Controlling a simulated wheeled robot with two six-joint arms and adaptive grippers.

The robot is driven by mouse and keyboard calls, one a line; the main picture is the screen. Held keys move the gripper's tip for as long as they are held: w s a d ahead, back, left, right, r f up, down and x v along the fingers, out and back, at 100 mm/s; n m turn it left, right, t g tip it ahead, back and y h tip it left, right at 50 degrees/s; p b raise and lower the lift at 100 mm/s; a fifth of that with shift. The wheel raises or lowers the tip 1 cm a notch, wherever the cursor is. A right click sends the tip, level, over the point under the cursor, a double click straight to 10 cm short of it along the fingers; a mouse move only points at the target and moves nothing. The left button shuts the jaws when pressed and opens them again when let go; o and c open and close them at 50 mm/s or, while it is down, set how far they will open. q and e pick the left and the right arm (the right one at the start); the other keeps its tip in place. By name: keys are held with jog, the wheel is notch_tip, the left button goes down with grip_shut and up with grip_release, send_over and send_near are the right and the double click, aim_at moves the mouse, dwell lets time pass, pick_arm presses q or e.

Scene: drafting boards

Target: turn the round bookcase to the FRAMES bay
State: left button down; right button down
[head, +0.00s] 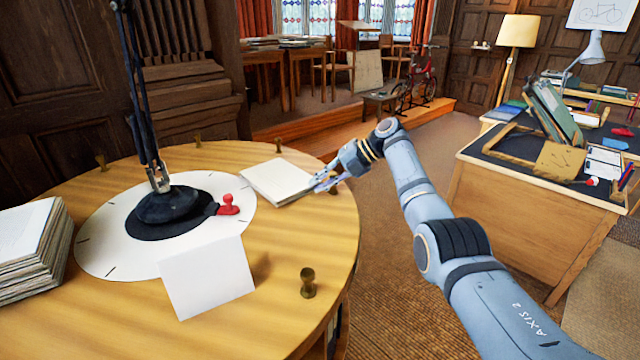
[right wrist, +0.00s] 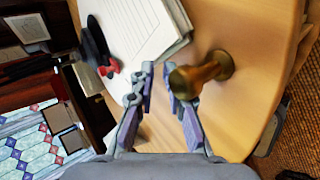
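The round bookcase (head: 300,240) has a round wooden top with brass knobs around its rim. One knob (head: 308,283) is at the front right, one (head: 278,145) at the back and one (head: 100,162) at the far left. My right gripper (head: 326,183) is at the top's right edge, by another knob. In the right wrist view this knob (right wrist: 205,72) is beside the right-hand finger of my gripper (right wrist: 158,85). The fingers are apart with bare wood between them; I cannot tell whether one touches the knob. No FRAMES label is readable. My left gripper is out of view.
On the top are a white disc (head: 100,250) with tick marks, a black lamp base (head: 165,205), a red stamp (head: 228,205), a white card (head: 207,278) and paper stacks (head: 276,181) (head: 30,245). A desk (head: 530,220) stands right, across open carpet.

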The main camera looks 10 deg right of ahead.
jog(key=shift+w+a+r, duration=0.1)
jog(key=shift+w+r, duration=0.2)
jog(key=shift+r, duration=0.25)
jog(key=shift+s+a+r, duration=0.1)
jog(key=shift+r, duration=0.1)
jog(key=shift+w+d+r+p, duration=0.25)
jog(key=shift+r+p, duration=0.2)
jog(key=shift+p, duration=0.05)
jog(key=r+p, duration=0.1)
jog(key=r, duration=0.1)
jog(key=r+p, duration=0.1)
jog(key=r, duration=0.1)
jog(key=r+p, duration=0.2)
jog(key=shift+w+d, duration=0.2)
jog(key=shift+d, duration=0.2)
jog(key=shift+f, duration=0.1)
jog(key=shift+w, duration=0.1)
